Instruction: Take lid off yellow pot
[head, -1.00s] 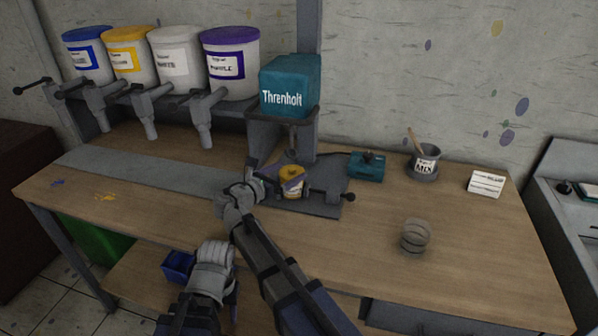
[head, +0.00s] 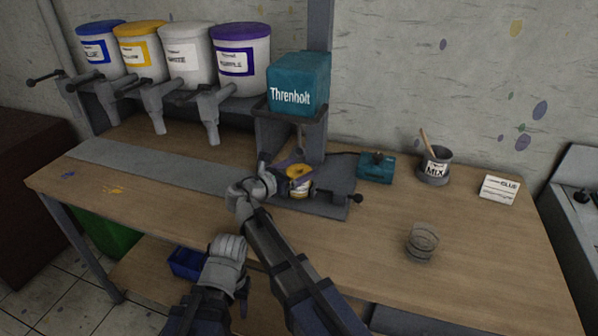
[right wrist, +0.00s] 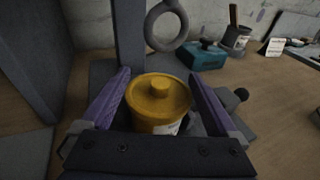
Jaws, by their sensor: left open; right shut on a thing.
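The yellow pot (head: 300,188) is a small pot with a pale label. It stands upright on the grey base plate under the teal press.
The teal Threnholt press (head: 299,84) stands directly behind the pot. A teal control box (head: 376,168), a MIX cup (head: 434,168) and a white card (head: 499,189) are to the right. A clear cup (head: 422,243) stands at front right. Paint buckets (head: 243,60) line the back left.

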